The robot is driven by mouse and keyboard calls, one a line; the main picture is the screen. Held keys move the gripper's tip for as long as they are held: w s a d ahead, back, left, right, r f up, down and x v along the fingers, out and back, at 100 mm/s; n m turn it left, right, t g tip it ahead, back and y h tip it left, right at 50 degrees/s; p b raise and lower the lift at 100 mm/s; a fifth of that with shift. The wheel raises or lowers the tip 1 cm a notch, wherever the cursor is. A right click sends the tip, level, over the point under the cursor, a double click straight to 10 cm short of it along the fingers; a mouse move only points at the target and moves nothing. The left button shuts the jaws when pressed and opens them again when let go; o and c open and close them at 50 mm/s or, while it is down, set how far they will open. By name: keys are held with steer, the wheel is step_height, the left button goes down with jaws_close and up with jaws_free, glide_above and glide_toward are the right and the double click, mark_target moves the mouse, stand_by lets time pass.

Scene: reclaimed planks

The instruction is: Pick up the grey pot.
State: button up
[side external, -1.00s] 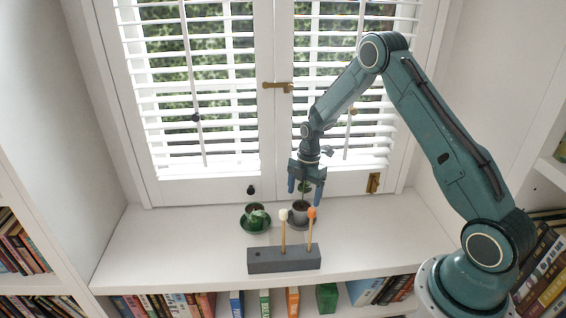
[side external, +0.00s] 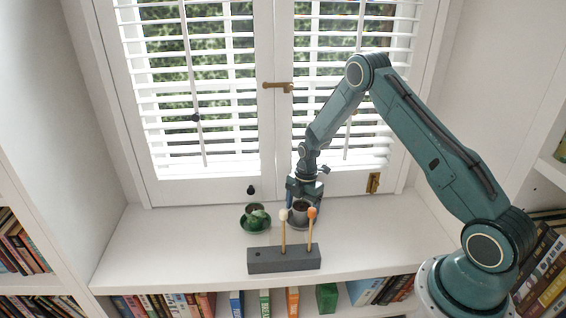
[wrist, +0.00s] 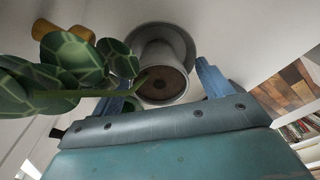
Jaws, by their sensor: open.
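The grey pot (side external: 300,215) stands upright on a grey saucer on the white sill, behind the grey block with two sticks. In the wrist view the pot (wrist: 163,72) shows its brown soil, with a thin stem leaning left to large patterned green leaves (wrist: 65,65). My gripper (side external: 304,199) is open and low at the pot. Its fingers (wrist: 163,88) show left and right of the pot's rim in the wrist view, with gaps on both sides. I cannot tell how far down the pot they reach.
The grey block (side external: 284,260) holds two upright sticks with pale (side external: 283,215) and orange (side external: 312,213) heads in front. The shuttered window is behind. The sill's left part is free.

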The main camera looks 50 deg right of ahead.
stand_by(0.5)
steer(key=c, duration=1.2)
steer(key=shift+r, duration=0.1)
steer(key=shift+c, duration=0.2)
step_height(320, 180, up, 20)
steer(key=shift+r, duration=0.1)
stand_by(0.5)
steer(key=shift+r, duration=1.3)
step_height(320, 180, down, 19)
steer(key=m, duration=0.4)
steer(key=shift+f+t, duration=0.2)
steer(key=shift+t, duration=0.1)
